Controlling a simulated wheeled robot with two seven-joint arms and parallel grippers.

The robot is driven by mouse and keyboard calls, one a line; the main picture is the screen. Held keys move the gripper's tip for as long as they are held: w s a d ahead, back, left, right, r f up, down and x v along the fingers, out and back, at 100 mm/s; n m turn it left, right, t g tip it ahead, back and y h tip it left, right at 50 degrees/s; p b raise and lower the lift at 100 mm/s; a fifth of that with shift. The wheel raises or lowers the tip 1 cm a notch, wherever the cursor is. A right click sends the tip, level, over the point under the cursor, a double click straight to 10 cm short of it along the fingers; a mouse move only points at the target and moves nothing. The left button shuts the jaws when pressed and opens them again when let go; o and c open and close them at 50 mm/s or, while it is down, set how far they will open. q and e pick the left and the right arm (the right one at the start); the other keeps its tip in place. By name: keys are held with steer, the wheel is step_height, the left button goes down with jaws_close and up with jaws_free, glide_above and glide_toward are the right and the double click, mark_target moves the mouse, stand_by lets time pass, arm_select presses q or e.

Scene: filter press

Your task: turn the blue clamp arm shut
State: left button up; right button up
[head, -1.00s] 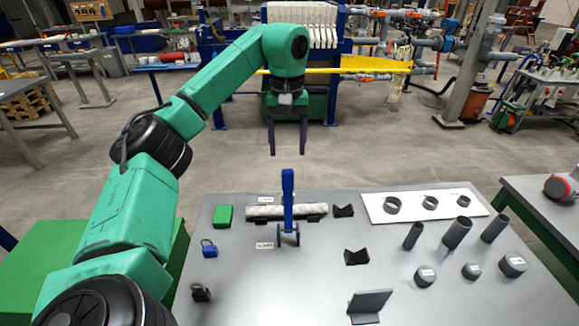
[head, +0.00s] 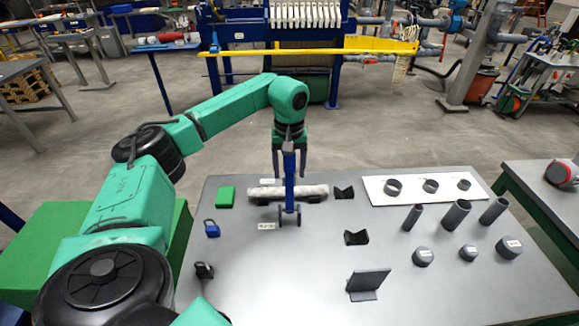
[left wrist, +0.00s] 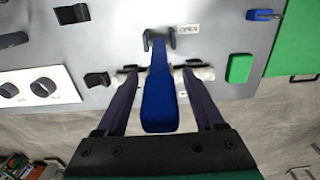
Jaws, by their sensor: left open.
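The blue clamp arm (head: 289,180) stands upright on the grey table, in front of a pale rolled cloth or tube (head: 312,191). In the left wrist view the clamp arm (left wrist: 158,95) runs between my two dark fingers, with a gap on both sides. My left gripper (head: 289,170) is open, pointing down around the upper part of the clamp arm, and does not visibly touch it. The clamp's bracket (left wrist: 158,38) sits on the table beside a small label. My right gripper is not in view.
A green block (head: 225,197) and a blue padlock (head: 211,228) lie to the left. Black V-blocks (head: 356,237) and a white board (head: 410,199) with rings lie to the right, with several grey cylinders (head: 455,216).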

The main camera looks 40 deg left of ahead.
arm_select(q)
jaws_close()
steer(key=shift+w+a, duration=0.1)
stand_by(1.2)
